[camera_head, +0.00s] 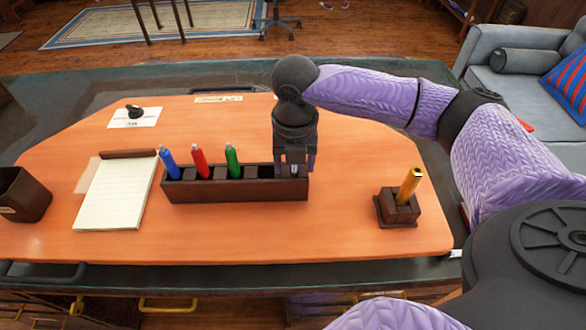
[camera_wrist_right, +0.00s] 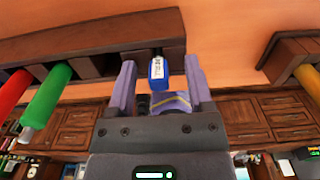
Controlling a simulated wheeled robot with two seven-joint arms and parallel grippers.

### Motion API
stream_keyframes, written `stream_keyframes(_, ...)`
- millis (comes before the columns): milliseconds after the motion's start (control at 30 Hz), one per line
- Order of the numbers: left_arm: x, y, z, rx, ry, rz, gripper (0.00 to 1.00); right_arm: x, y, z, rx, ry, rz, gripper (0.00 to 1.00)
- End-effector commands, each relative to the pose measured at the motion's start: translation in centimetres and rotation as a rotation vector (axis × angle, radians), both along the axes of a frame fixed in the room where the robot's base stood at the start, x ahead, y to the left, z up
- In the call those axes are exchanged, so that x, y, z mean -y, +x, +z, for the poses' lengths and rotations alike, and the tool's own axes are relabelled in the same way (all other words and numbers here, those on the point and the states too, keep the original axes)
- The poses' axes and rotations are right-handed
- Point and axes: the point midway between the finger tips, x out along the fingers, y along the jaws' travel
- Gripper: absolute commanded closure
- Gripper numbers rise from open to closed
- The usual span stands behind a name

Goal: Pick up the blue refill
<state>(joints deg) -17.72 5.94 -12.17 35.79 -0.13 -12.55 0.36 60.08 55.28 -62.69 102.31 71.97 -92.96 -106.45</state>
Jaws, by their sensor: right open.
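The blue refill (camera_wrist_right: 157,68), a short blue piece with a pale printed label, shows in the wrist view at the right part of the long dark wooden holder (camera_head: 240,190). My right gripper (camera_wrist_right: 160,80) is open, with one finger on each side of the refill and gaps between them. In the head view my right gripper (camera_head: 295,165) points down over the holder's right end and mostly hides the refill. A blue pen (camera_head: 168,162), a red pen (camera_head: 199,161) and a green pen (camera_head: 232,160) stand in the same holder. My left gripper is not in view.
A small wooden stand (camera_head: 398,209) with a yellow pen (camera_head: 409,186) is on the right of the orange desk (camera_head: 330,225). A notepad (camera_head: 116,193) and a dark cup (camera_head: 22,194) are on the left. A black stamp (camera_head: 134,112) sits on a card behind.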

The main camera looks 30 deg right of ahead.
Motion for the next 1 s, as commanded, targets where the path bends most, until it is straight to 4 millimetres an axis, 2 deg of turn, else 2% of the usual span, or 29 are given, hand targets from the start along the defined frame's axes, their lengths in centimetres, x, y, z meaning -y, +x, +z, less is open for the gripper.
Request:
stream_keyframes(200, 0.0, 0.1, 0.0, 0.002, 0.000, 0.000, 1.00, 0.0, 0.0, 0.0, 0.001, 0.000, 0.000, 0.36)
stream_keyframes(500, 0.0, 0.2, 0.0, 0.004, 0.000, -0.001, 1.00, 0.0, 0.0, 0.0, 0.001, 0.001, 0.000, 0.99)
stream_keyframes(867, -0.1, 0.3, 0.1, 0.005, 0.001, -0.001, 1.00, 0.0, 0.0, 0.2, 0.001, 0.000, 0.000, 1.00)
stream_keyframes(967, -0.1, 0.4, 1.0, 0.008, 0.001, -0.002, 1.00, 0.0, 0.0, 2.0, 0.003, 0.002, -0.001, 1.00)
stream_keyframes(1000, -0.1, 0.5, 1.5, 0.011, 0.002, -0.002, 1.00, 0.0, 0.1, 3.2, 0.006, 0.001, -0.001, 1.00)
